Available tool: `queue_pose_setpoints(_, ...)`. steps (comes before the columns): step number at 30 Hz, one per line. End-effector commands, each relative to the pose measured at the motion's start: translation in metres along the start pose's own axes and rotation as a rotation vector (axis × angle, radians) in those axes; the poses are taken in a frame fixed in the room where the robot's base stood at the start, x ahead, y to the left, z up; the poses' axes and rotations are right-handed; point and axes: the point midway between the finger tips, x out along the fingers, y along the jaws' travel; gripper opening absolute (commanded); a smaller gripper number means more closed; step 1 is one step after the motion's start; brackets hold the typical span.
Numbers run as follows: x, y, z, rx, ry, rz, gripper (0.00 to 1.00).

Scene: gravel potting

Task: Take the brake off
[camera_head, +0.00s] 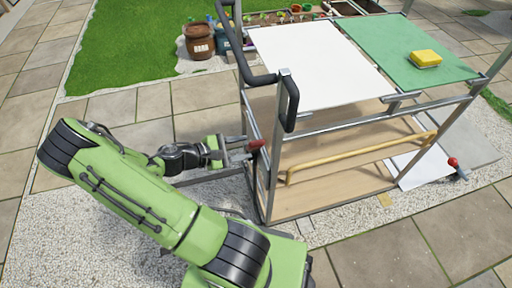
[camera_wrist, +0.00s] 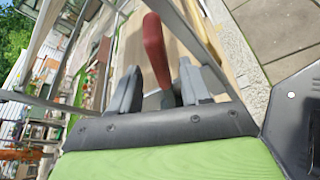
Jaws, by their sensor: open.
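A red brake handle (camera_head: 256,145) sticks out low at the left end of the potting cart (camera_head: 283,150). In the wrist view the red handle (camera_wrist: 155,48) reaches down into the space between my fingers, with a grey part at its lower end. My gripper (camera_head: 246,151) is open beside the cart's front left post. In the wrist view my gripper (camera_wrist: 158,85) has one finger on each side of the handle, with gaps visible. I cannot tell whether either finger touches it. A second red-knobbed lever (camera_head: 453,163) stands at the cart's right end.
A black push handle (camera_head: 290,105) rises at the cart's left end, above my gripper. A yellow sponge (camera_head: 425,58) lies on the green mat (camera_head: 385,50) on top. A brown pot (camera_head: 199,42) stands behind.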

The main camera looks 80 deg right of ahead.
Motion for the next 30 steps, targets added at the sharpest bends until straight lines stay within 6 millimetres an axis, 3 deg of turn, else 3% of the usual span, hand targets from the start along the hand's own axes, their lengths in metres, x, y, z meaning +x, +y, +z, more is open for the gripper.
queue_pose_setpoints(3,0.030,-0.003,-0.002,0.000,-0.004,-0.004,0.47)
queue_pose_setpoints(7,0.051,-0.002,-0.001,0.000,-0.002,-0.003,0.47)
queue_pose_setpoints(18,0.059,0.000,0.000,0.000,0.001,0.000,0.45)
queue_pose_setpoints(27,0.059,0.000,0.000,0.000,0.001,0.000,0.00)
queue_pose_setpoints(30,0.059,0.000,0.000,0.000,0.001,-0.001,0.00)
